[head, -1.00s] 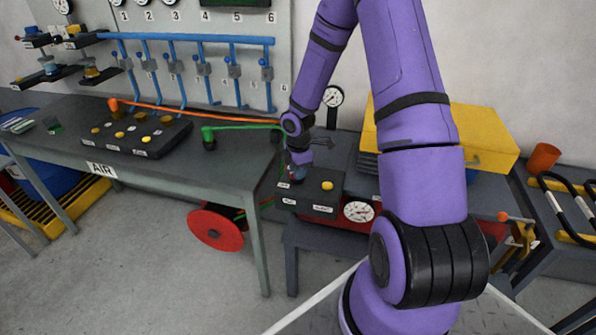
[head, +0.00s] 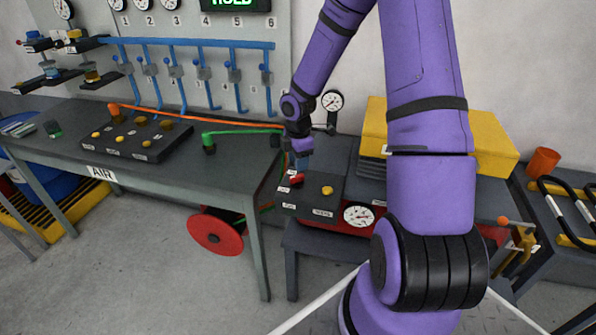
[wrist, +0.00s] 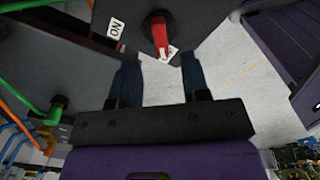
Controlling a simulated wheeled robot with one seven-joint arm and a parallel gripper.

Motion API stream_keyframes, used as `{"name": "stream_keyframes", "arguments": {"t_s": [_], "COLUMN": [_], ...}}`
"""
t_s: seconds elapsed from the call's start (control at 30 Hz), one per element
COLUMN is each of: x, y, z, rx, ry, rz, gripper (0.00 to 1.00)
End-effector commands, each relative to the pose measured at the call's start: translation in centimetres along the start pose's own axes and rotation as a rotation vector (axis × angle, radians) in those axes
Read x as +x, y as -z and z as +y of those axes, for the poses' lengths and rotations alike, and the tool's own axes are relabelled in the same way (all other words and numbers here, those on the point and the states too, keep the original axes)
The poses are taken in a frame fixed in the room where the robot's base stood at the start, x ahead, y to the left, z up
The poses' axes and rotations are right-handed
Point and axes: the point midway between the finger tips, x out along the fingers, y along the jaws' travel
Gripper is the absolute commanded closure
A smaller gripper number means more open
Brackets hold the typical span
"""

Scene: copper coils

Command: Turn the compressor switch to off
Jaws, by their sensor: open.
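The compressor switch is a red lever (wrist: 160,36) on a dark box (wrist: 190,22) in the wrist view. Its narrow end points toward my gripper and partly covers a white label (wrist: 172,52) whose text I cannot read. A white ON label (wrist: 115,28) lies to its left, apart from the lever. In the head view the red switch (head: 297,179) shows on the box's left part. My gripper (wrist: 158,78) is open and empty, with its two dark fingers spread on either side below the lever. In the head view my gripper (head: 300,163) is just above the switch.
A yellow knob (head: 327,190) sits right of the switch, above a front gauge (head: 358,216). A yellow case (head: 490,140) stands to the right. An upright gauge (head: 332,101) and a green hose (head: 240,131) are close behind and left. A grey workbench (head: 215,165) is at left.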

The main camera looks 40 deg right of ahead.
Motion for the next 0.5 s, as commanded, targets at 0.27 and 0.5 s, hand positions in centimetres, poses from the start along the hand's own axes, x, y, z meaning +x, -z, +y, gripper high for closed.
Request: {"name": "stream_keyframes", "arguments": {"t_s": [0.27,0.5], "x": [-4.0,-4.8], "y": [0.0,0.0], "z": [0.1,0.0], "rx": [0.002,0.001], "ry": [-0.002,-0.001], "rz": [0.0,0.0], "gripper": [0.57,0.57]}}
